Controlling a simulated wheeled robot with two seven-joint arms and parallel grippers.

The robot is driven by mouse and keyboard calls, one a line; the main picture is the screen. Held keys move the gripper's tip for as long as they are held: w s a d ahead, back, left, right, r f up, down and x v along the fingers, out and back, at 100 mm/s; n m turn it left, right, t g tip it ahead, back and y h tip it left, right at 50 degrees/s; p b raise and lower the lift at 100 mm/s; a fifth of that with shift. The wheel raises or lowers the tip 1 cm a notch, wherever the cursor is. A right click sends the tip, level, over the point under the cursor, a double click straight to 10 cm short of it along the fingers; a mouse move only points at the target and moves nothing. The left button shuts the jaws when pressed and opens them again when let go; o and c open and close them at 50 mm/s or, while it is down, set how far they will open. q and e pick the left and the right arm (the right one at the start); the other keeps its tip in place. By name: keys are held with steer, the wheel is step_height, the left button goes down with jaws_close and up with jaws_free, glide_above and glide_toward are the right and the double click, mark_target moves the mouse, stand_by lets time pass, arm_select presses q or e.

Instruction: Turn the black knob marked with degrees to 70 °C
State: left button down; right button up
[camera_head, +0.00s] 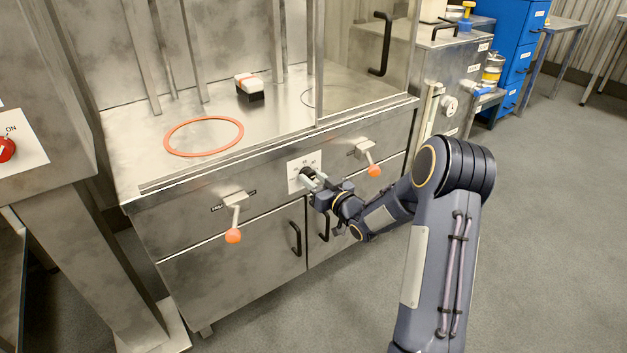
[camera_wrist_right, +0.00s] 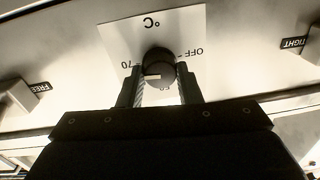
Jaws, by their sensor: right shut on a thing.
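The black knob (camera_head: 307,172) sits on a white dial plate (camera_head: 292,183) on the steel cabinet's front. It also shows in the right wrist view (camera_wrist_right: 158,66), where the plate's lettering is upside down. There "°C" is at the top, "70" to the left, "OFF" to the right, and a mark below is partly hidden. A short pale line lies on the knob's face, left of its middle and roughly level. My right gripper (camera_wrist_right: 160,84) is shut on the knob, one finger on each side. It also shows in the head view (camera_head: 315,182). My left gripper is not in view.
Levers with orange balls flank the plate, one on the left (camera_head: 233,236) and one on the right (camera_head: 374,170). Black door handles (camera_head: 296,239) are below. An orange ring (camera_head: 204,136) and a brush-like block (camera_head: 249,86) lie on the cabinet top.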

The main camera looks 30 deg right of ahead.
steer(key=shift+f+m, duration=0.15)
steer(key=shift+m, duration=0.35)
steer(key=o, duration=1)
steer(key=shift+c, duration=0.2)
steer(key=shift+s, duration=0.15)
steer(key=shift+s+d, duration=0.1)
steer(key=shift+s, duration=0.25)
steer(key=s+p, duration=0.1)
steer(key=s, duration=0.6)
steer(key=shift+d+p, duration=0.3)
steer(key=shift+p, duration=0.05)
steer(key=shift+w, duration=0.1)
